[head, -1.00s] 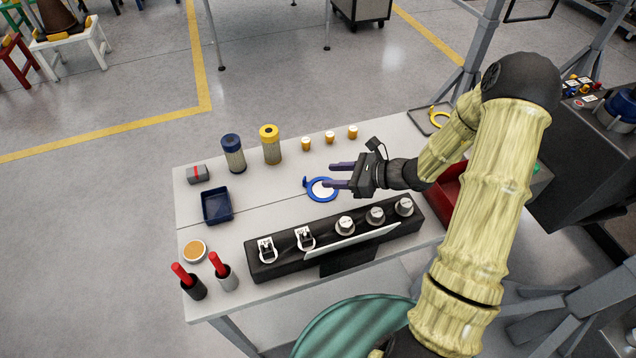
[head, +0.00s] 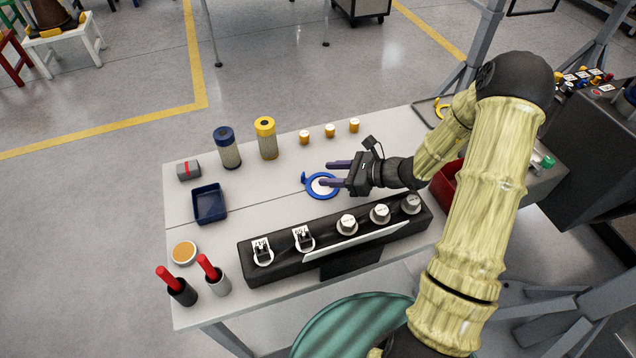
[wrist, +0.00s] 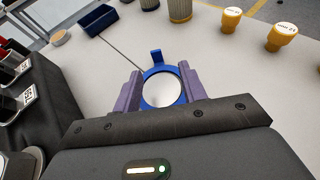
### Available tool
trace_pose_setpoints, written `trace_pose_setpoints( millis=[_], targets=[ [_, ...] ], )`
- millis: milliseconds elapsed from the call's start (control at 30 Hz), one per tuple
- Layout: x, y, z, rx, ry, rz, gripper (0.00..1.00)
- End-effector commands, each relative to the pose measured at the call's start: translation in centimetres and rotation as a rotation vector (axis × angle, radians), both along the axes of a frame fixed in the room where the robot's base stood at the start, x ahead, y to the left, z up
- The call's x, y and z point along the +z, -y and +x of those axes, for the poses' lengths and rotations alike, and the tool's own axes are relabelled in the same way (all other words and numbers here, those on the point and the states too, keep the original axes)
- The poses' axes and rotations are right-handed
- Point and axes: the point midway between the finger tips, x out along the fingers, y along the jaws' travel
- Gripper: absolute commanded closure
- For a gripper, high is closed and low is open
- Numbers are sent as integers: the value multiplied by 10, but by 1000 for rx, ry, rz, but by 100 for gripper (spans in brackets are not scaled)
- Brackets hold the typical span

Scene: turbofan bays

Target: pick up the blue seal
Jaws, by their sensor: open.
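The blue seal (head: 311,194) is a ring with a small tab, lying on the white bench top around a pale round centre. In the wrist view the blue seal (wrist: 158,68) sits between the two purple fingers, its tab pointing away from me. My gripper (head: 331,173) is open above the right side of the seal in the head view. In the wrist view my gripper (wrist: 160,90) has a finger on each side of the ring. I cannot tell whether the fingers touch it.
A black panel (head: 285,272) with switches and knobs stands in front of the seal. A dark blue tray (head: 209,217) is to the left. Blue-topped (head: 229,150) and yellow-topped (head: 266,140) canisters and several small yellow cups (head: 330,131) stand behind. Bare bench lies around the seal.

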Motion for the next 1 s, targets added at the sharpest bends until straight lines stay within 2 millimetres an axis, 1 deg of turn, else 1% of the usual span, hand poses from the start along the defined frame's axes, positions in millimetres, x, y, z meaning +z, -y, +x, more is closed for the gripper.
trace_pose_setpoints(
  millis=[33, 167, 467, 567, 733, 800, 900, 1000],
  targets=[
    [-1, -6, 1, 3, -2, 2, 58],
    [-6, -15, 5, 3, -1, 1, 58],
    [-7, -16, 5, 2, -1, 0, 58],
    [-9, -23, 6, 4, -3, 2, 58],
    [-18, -46, 10, 7, -5, 1, 58],
    [-22, -54, 15, 6, -2, 1, 58],
    [-26, -60, 18, 3, -1, 0, 58],
    [-28, -62, 19, 2, -1, 0, 58]
  ],
)
